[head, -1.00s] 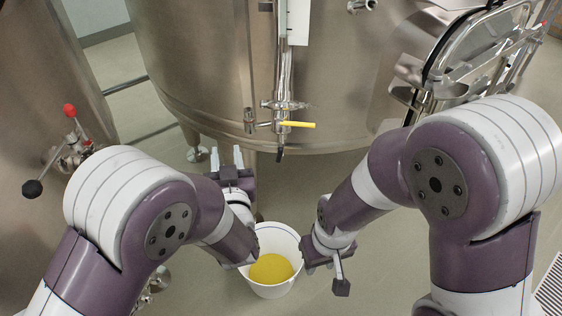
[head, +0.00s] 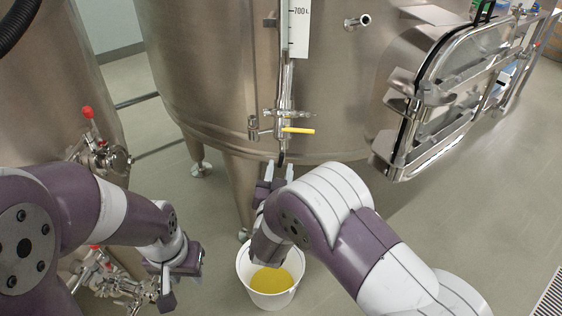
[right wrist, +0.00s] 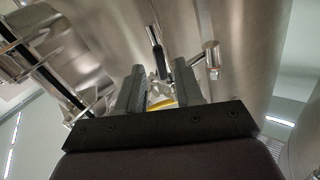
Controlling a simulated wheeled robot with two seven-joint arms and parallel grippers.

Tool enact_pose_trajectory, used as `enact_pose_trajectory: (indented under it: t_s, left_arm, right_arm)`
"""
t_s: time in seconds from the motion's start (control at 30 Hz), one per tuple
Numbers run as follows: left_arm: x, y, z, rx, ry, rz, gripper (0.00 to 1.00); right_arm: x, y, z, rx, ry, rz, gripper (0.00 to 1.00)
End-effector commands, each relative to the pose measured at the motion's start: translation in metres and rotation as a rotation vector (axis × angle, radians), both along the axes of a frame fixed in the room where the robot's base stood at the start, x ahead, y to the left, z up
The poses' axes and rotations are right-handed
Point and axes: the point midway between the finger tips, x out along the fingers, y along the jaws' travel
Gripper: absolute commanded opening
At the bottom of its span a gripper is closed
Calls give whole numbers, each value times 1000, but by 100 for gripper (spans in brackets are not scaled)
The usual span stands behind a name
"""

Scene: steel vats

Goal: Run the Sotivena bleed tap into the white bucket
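The bleed tap is on the vertical sight-glass pipe of the middle vat (head: 210,70); no name is readable. Its yellow handle (head: 298,130) lies crosswise, pointing right. Its dark outlet (head: 282,158) points down, and I see no stream. The white bucket (head: 243,268) stands on the floor below, with yellow liquid (head: 270,280) inside. My right gripper (head: 272,178) is just below the tap, above the bucket. In the right wrist view its fingers (right wrist: 158,88) are apart, with the yellow handle (right wrist: 163,104) showing beyond them. My left gripper (head: 180,278) hangs left of the bucket; its fingers are unclear.
Red-handled valves (head: 88,115) stick out from the left vat (head: 60,90), near my left arm. An open oval hatch door (head: 440,100) juts out at the right. A vat leg (head: 243,185) stands behind the bucket. The floor at right is clear.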

Motion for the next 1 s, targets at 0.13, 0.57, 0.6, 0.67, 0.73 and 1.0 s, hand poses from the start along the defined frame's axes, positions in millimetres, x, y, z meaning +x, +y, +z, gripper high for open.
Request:
enact_pose_trajectory:
  t_s: [0.13, 0.57, 0.6, 0.67, 0.73, 1.0]
  left_arm:
    - [0, 0, -2, 0, -1, 0, 36]
    - [0, 0, -2, -1, -2, 0, 36]
    - [0, 0, -2, -1, -2, 0, 36]
    - [0, 0, -2, -1, -2, 0, 36]
    - [0, 0, -2, -1, -2, 0, 36]
    - [0, 0, -6, -1, -2, 0, 36]
  right_arm:
    - [27, -3, -1, -1, 0, 0, 36]
    - [40, -4, 0, -1, 1, 2, 26]
    - [39, -4, 0, -1, 1, 2, 13]
    - [39, -4, 0, -1, 1, 2, 0]
    - [39, -4, 0, -1, 1, 2, 0]
    - [39, -4, -1, 25, -2, 2, 0]
